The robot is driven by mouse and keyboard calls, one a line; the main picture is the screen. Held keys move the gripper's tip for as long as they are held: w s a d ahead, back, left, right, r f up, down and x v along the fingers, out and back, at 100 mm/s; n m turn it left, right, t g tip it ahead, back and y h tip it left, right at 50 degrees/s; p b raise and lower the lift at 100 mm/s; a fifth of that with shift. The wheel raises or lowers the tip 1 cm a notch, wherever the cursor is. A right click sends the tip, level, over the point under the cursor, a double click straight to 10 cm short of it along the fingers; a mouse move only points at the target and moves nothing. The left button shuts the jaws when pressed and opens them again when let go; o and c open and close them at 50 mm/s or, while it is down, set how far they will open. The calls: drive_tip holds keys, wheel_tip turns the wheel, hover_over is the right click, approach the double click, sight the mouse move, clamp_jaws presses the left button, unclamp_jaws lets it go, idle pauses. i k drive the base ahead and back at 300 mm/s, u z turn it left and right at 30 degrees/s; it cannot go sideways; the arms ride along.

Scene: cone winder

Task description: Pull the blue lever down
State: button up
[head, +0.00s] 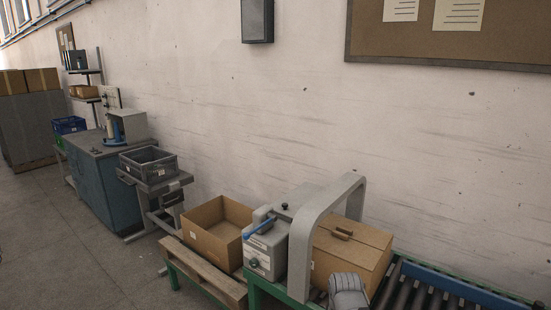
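A blue lever (260,227) sticks out from the upper left side of a light grey machine box (266,252) at the bottom centre of the head view. It is slanted, with its lower left end in front of the box. A small grey machine (131,124) on the far blue cabinet holds a pale upright cylinder and has a blue part (114,142) low at its front; I cannot tell whether that is also a lever. My gripper is not in view.
An arched grey frame (305,225) and a closed cardboard box (350,252) stand right of the lever, by a roller conveyor (440,290). An open cardboard box (217,225) is left, on a wooden pallet top. A grey ribbed object (347,290) is in front. Floor lies clear left.

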sight(260, 227)
drive_tip(key=u, duration=0.9)
drive_tip(key=i, duration=0.35)
drive_tip(key=z, duration=0.35)
